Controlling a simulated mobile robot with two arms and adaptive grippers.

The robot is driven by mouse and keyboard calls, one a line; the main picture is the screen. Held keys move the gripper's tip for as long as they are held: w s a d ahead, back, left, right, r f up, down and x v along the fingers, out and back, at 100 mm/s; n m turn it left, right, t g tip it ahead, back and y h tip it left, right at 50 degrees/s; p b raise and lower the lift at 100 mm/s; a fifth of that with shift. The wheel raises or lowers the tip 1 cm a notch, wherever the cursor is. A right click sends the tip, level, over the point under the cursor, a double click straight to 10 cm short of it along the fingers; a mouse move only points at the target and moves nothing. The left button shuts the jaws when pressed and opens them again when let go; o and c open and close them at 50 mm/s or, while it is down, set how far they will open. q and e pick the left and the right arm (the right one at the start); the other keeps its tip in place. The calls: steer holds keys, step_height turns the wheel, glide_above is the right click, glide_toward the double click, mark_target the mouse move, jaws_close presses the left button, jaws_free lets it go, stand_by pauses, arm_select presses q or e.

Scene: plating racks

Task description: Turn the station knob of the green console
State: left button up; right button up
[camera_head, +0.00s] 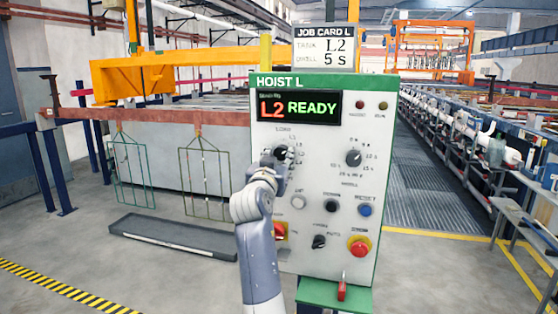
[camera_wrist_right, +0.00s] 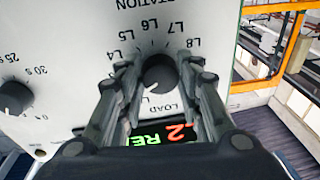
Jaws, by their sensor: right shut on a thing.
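The green-edged console (camera_head: 264,220) stands upright in the middle of the head view. Its screen (camera_head: 299,107) reads "L2 READY". The dark station knob (camera_head: 281,152) is at the upper left of the panel, and it also shows in the right wrist view (camera_wrist_right: 161,74). My right gripper (camera_head: 279,159) is at this knob. In the wrist view its two fingers (camera_wrist_right: 161,82) are on either side of the knob, shut on it. A white mark on the knob points to the lower left there, towards labels hidden behind a finger. My left gripper is not in view.
A job card (camera_head: 325,49) above reads tank L2, dwell 5 s. The dwell knob (camera_head: 353,158) is to the right. Several buttons, including a red one (camera_head: 359,246), sit lower on the panel. A grey tray (camera_head: 172,236) lies on the floor at left.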

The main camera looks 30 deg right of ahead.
steer(key=o, duration=1.1)
steer(key=shift+s+a, duration=0.1)
steer(key=shift+a, duration=0.05)
steer(key=v, duration=0.7)
steer(key=shift+s, duration=0.1)
